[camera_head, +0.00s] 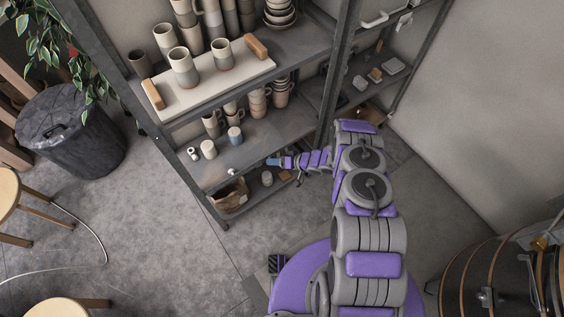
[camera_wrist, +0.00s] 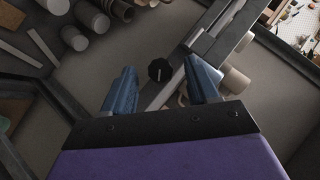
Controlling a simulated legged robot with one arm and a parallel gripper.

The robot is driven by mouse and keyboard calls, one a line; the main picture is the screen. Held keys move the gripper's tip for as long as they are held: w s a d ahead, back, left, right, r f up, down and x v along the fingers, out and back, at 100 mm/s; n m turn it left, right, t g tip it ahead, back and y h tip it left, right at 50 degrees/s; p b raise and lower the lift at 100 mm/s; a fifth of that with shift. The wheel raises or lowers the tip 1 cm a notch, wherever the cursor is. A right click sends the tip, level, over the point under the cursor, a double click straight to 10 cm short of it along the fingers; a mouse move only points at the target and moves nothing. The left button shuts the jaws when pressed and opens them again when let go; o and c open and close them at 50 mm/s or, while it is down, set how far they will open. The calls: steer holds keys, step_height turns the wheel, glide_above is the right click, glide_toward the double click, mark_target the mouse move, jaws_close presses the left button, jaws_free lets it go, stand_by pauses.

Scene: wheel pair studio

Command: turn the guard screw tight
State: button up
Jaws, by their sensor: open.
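The guard screw shows in the wrist view as a small black ribbed knob (camera_wrist: 159,70) with a pale mark on its face. It sits by a grey metal bar that runs diagonally behind it. My gripper (camera_wrist: 161,76) is open, with its two blue fingers on either side of the knob and visible gaps to it. I cannot tell how far the knob lies beyond the fingertips. In the head view my gripper (camera_head: 273,162) is at the front of the lower shelves; the knob cannot be made out there.
A metal shelf rack (camera_head: 296,45) holds cups and bowls. A white board (camera_head: 213,84) with wooden end blocks carries cups on an upper shelf. A black bin (camera_head: 70,133) stands at left, stools (camera_head: 8,190) nearby. Wooden-hooped drums (camera_head: 500,270) are at lower right. The floor before the rack is mostly clear.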

jaws_close()
stand_by(0.9)
